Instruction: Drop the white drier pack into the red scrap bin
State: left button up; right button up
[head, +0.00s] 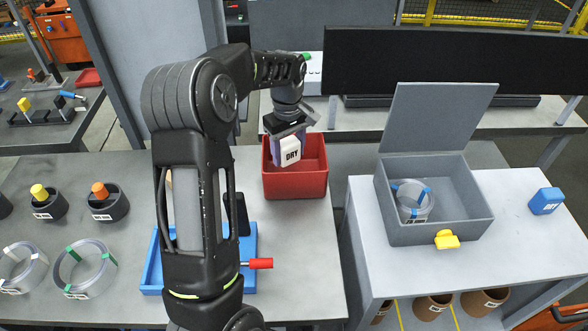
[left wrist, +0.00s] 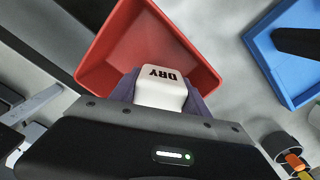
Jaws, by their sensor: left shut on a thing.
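The white drier pack (head: 289,151), marked DRY, is held in my left gripper (head: 287,141) above the red scrap bin (head: 296,186). In the left wrist view the pack (left wrist: 160,88) sits between the two finger pads, with the red bin (left wrist: 112,58) open below and behind it. The gripper is shut on the pack. The pack looks to be over the bin's opening; its exact height above the floor of the bin cannot be told. My right gripper is not in view.
A blue tray (head: 150,272) with a red-handled tool (head: 258,263) lies nearer on the same table. Black cups and strip coils stand at the left. A grey lidded box (head: 464,214) holding a coil (head: 411,203) and a blue block (head: 546,201) stand on the right table.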

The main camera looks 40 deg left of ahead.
pick_arm(q)
jog(key=o, duration=1.5)
jog(key=shift+r, duration=0.1)
notch_tip(320, 180, up, 8)
jog(key=shift+f+p, duration=0.2)
jog(key=shift+p, duration=0.25)
